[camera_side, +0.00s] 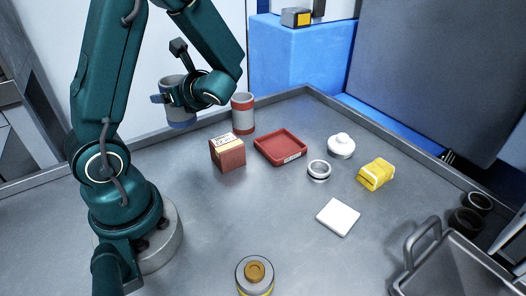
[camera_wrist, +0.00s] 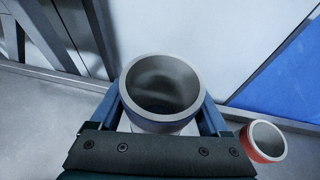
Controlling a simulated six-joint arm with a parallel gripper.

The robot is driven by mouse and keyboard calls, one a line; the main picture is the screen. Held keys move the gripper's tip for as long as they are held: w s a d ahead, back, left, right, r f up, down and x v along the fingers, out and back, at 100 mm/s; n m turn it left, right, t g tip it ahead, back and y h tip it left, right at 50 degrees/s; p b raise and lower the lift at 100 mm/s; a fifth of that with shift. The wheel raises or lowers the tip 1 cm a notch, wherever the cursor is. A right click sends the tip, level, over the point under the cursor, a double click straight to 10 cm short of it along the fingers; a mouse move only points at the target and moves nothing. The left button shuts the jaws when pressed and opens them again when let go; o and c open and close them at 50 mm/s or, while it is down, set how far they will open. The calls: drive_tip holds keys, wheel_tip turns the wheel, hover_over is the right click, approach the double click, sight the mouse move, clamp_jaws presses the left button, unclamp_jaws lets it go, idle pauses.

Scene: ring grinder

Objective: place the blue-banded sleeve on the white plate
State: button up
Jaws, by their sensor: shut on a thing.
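The blue-banded sleeve (camera_side: 176,92) is a grey open cylinder with a blue band near its lower end. My gripper (camera_side: 165,98) is shut on it and holds it upright above the table at the back left. In the wrist view the sleeve (camera_wrist: 161,88) sits between the two blue fingers of my gripper (camera_wrist: 163,112), and I look into its open top. The white plate (camera_side: 338,217) is a flat square lying on the table right of centre, well apart from the sleeve, with nothing on it.
A red-banded sleeve (camera_side: 243,113) stands nearby; it also shows in the wrist view (camera_wrist: 264,142). A red box (camera_side: 227,153), red tray (camera_side: 302,154), small ring (camera_side: 318,171), white knobbed piece (camera_side: 341,146) and yellow block (camera_side: 376,174) lie between. A grey bin (camera_side: 440,275) stands front right.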

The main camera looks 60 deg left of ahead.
drive_tip(key=w+d+r+m+t+h, duration=0.1)
drive_tip(key=w+d+m+t+h, duration=0.1)
drive_tip(key=w+d+m+t, duration=0.5)
drive_tip(key=w+d+m+t+h, duration=0.2)
drive_tip(key=w+d+m+t, duration=0.25)
drive_tip(key=w, duration=0.55)
drive_tip(key=w+d+r+m+t+h, duration=0.1)
drive_tip(key=w+d+m+t+h, duration=0.2)
drive_tip(key=d, duration=0.4)
drive_tip(key=w+d+r+m+t+h, duration=0.1)
drive_tip(key=d+m+h, duration=0.3)
drive_tip(key=d, duration=0.3)
drive_tip(key=shift+n, duration=0.25)
drive_tip(key=shift+w+d+f, duration=0.2)
drive_tip(key=shift+d+f, duration=1.6)
drive_tip(key=shift+d, duration=0.1)
drive_tip(key=shift+w+d+f, duration=0.2)
drive_tip(key=shift+d+f, duration=1.6)
drive_tip(key=shift+d, duration=0.15)
drive_tip(key=shift+w+d+f, duration=0.2)
drive_tip(key=shift+d+f, duration=1.6)
drive_tip(key=shift+d, duration=0.1)
drive_tip(key=shift+f, duration=0.15)
